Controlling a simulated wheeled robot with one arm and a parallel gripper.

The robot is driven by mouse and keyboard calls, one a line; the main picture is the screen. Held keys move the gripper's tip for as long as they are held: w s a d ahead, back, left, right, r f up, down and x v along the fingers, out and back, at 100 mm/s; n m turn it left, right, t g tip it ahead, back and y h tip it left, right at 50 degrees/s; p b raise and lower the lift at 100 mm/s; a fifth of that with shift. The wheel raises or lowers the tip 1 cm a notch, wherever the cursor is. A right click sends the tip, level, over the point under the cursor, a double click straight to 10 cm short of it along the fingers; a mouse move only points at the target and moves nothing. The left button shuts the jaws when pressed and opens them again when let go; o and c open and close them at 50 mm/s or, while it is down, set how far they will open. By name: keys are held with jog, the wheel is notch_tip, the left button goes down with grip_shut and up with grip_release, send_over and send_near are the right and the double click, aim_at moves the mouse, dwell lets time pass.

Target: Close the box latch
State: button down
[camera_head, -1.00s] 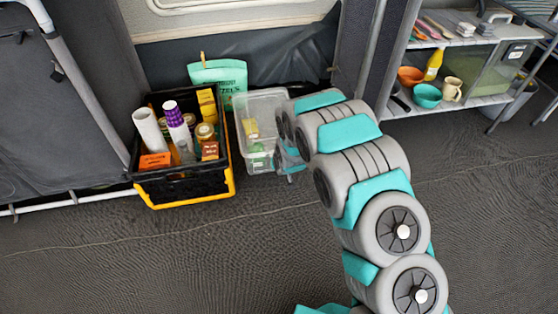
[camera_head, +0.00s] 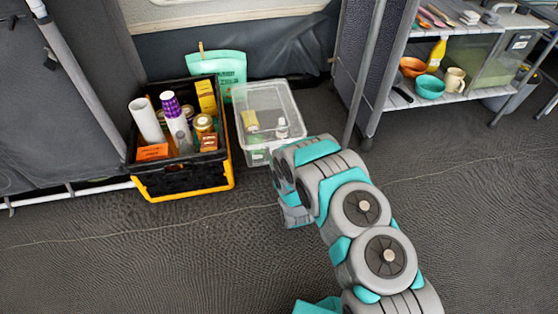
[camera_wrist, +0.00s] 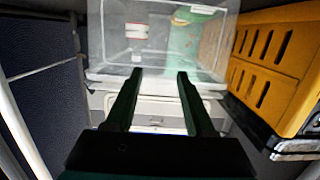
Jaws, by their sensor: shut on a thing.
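The clear plastic box (camera_head: 261,98) stands on the floor, right of the black and yellow crate, with a few small items inside. In the wrist view, the box's rim (camera_wrist: 105,78) crosses ahead of my gripper (camera_wrist: 158,75). A pale latch piece (camera_wrist: 155,108) on the near side of the box shows between and below the two dark fingers. My gripper is shut on the box latch, with its fingers spaced apart by it. The exact contact is hard to see. In the head view my arm hides the gripper and the latch side.
The black and yellow crate (camera_head: 180,191) holds bottles, jars and a paper roll, close beside the box. A teal bag (camera_head: 222,66) stands behind. A shelf unit (camera_head: 450,99) with bowls and a mug stands at the right. The front floor is clear.

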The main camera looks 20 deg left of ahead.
jog(key=shift+w+a+f+t+y, duration=0.2)
jog(key=shift+w+f+t+y, duration=0.1)
jog(key=shift+f+t+y, duration=0.3)
jog(key=shift+r+t, duration=0.1)
jog(key=shift+t, duration=0.2)
jog(key=shift+c, duration=1.2)
grip_release()
jog(key=p+v, duration=0.7)
jog(key=p, duration=0.1)
jog(key=shift+s, duration=0.3)
jog(key=shift+d, duration=0.15)
